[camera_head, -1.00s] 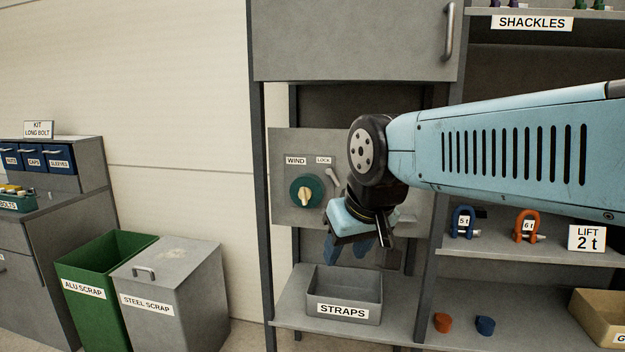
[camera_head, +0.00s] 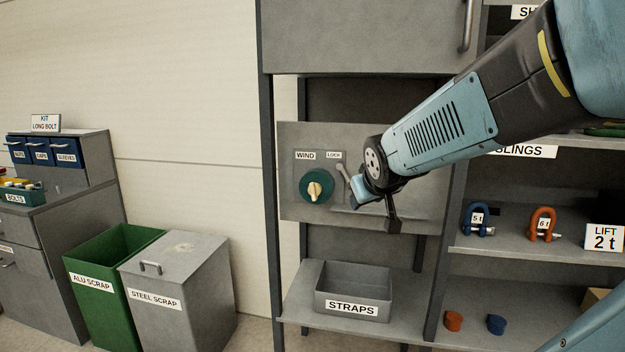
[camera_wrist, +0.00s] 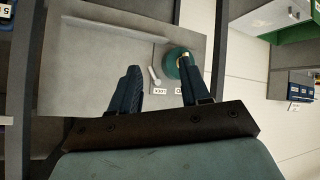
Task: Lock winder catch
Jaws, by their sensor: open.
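The winder panel (camera_head: 300,210) is a grey plate on the shelving frame. It carries a green round winder (camera_head: 317,187) with a cream knob under a WIND label. The catch, a small grey lever (camera_head: 343,172), sits right of it below a LOCK label and leans up to the left in the head view. My gripper (camera_head: 358,200) is in front of the panel, right of the catch, and partly hidden by my wrist. In the wrist view, my open gripper (camera_wrist: 163,85) has the catch lever (camera_wrist: 154,76) between its fingers in the picture, further off, with no contact visible. The winder (camera_wrist: 178,64) shows beside the right finger.
A grey STRAPS bin (camera_head: 352,290) stands on the shelf below the panel. Blue (camera_head: 478,220) and orange (camera_head: 543,224) shackles stand on the right shelf. Green (camera_head: 100,285) and grey (camera_head: 185,290) scrap bins stand at left. A ledge (camera_wrist: 110,28) juts from the panel.

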